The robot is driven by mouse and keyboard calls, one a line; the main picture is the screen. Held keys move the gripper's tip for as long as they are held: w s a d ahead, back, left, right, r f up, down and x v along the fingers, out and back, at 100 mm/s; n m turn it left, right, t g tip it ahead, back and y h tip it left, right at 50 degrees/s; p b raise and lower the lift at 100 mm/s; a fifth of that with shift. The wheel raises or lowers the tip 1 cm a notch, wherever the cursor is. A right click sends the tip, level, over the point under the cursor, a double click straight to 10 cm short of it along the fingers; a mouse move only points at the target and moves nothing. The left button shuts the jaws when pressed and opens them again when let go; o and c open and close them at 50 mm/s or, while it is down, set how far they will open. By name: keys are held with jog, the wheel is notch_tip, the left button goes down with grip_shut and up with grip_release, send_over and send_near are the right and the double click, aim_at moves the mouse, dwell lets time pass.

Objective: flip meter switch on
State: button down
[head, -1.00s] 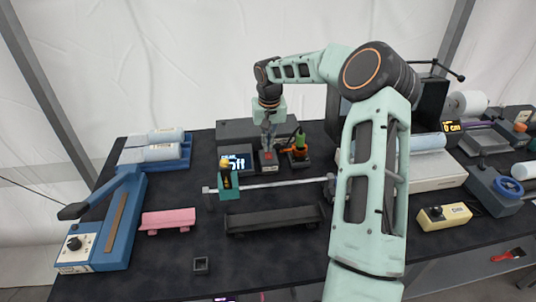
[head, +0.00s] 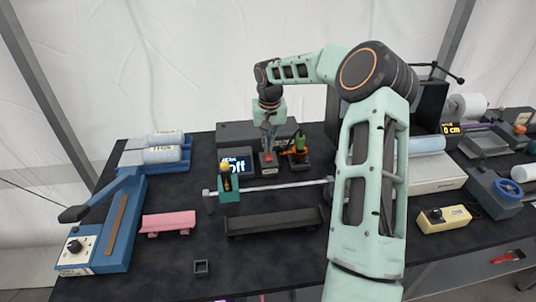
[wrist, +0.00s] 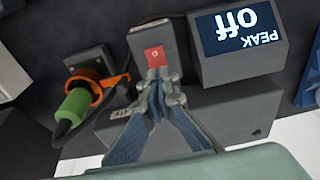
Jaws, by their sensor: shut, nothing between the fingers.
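The meter (head: 237,163) is a dark box with a lit screen on the table at the back. Its screen reads "PEAK off", upside down in the wrist view (wrist: 237,30). Beside it is a small grey switch box with a red switch (wrist: 154,57), which also shows in the head view (head: 268,157). My gripper (wrist: 157,75) is shut and empty, its fingertips pointing at the red switch and right at its near edge. I cannot tell whether they touch it. The fingers hide part of the switch box.
A soldering-iron-like tool with a green handle (wrist: 76,104) and orange ring stands close beside the switch. A dark box (head: 245,131) lies behind. A teal post (head: 229,186) and a metal rail (head: 285,185) are in front. A pink holder (head: 168,222) stands at left.

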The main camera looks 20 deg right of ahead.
jog(key=shift+r+p, duration=1.6)
jog(key=shift+r, duration=1.2)
